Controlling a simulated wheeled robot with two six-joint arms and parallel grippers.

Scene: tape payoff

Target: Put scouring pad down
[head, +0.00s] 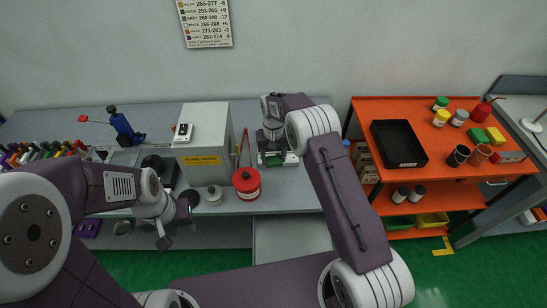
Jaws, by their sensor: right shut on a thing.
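My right gripper (273,140) reaches to the back of the grey bench, right of the red canister, and points down. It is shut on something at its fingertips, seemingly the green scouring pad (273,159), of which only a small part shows. The pad is over or on a small pale device on the bench; I cannot tell whether it touches. My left gripper (165,238) hangs in front of the bench at the left, far from the pad; its finger gap is unclear.
A grey cabinet (205,150) and a red canister (246,183) stand left of my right gripper. Free bench shows right of the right gripper, partly behind my arm.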

